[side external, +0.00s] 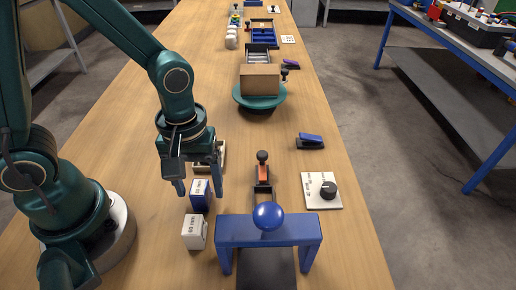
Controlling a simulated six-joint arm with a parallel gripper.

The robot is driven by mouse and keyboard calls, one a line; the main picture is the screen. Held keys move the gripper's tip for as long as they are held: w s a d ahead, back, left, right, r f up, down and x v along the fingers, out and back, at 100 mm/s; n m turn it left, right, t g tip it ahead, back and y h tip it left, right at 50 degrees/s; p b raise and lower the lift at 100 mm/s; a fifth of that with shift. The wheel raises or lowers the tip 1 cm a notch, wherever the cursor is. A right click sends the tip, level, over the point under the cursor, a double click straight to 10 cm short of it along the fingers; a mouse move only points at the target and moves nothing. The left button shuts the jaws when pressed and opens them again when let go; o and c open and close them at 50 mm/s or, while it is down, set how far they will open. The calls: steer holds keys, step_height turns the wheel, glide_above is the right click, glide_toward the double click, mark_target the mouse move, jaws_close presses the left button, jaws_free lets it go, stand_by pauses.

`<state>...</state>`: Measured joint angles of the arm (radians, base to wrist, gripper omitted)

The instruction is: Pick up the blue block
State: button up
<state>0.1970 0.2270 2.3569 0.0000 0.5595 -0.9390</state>
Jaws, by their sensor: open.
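The blue block (200,197) stands upright on the wooden table, with a white label on its side. My gripper (198,189) points down at it with its jaws open. One finger shows to the left of the block and the other to its right, with gaps on both sides. From this single angle I cannot tell whether the block is exactly between the fingers in depth.
A white block (195,231) stands just in front of the blue one. A blue bridge-shaped stand (268,232) with a blue ball (268,216) is at right front. An orange-and-black tool (263,172), a knob plate (322,191) and a blue stapler-like item (310,141) lie to the right.

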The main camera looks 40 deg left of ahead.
steer(key=shift+f, duration=1.05)
jaws_close()
steer(key=shift+r, duration=0.1)
